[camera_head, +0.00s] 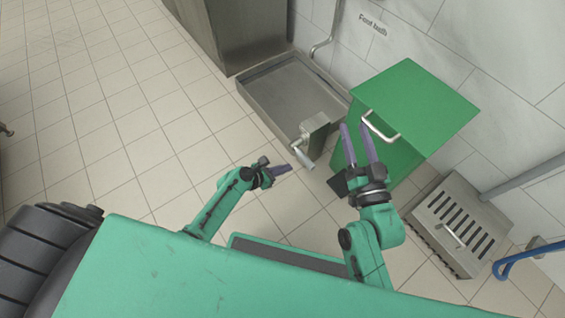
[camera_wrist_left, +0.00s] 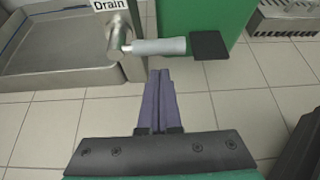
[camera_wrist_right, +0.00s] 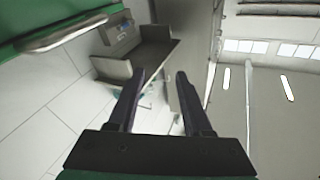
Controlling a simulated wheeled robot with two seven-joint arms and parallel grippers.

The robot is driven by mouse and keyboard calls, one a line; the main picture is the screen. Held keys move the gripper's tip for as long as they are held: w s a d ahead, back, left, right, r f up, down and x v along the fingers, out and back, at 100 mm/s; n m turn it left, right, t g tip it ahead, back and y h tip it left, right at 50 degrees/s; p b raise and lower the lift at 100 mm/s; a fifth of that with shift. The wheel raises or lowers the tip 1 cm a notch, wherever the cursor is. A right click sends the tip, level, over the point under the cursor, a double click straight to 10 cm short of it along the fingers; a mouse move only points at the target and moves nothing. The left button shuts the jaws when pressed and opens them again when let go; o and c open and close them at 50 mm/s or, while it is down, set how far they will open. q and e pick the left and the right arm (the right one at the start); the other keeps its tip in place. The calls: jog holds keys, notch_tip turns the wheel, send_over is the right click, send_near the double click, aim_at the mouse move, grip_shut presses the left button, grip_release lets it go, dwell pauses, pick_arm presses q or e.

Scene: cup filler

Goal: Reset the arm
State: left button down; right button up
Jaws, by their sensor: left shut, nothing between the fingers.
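My left gripper (camera_head: 284,170) is low over the tiled floor, left of the green box; its purple fingers are shut together and empty. In the left wrist view its fingers (camera_wrist_left: 157,82) point toward a grey lever handle (camera_wrist_left: 158,46) on a steel drain box (camera_wrist_left: 115,38), with a visible gap. My right gripper (camera_head: 357,134) is raised in front of the green box (camera_head: 415,105) in the head view, fingers apart with nothing between them. In the right wrist view its fingers (camera_wrist_right: 160,92) are spread, pointing toward the wall and a distant room.
The green box has a metal handle (camera_head: 380,127) near the right gripper. A slotted steel unit (camera_head: 455,228) stands right. Floor at the left (camera_head: 100,130) is clear.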

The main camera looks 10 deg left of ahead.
jog(key=shift+r, duration=0.15)
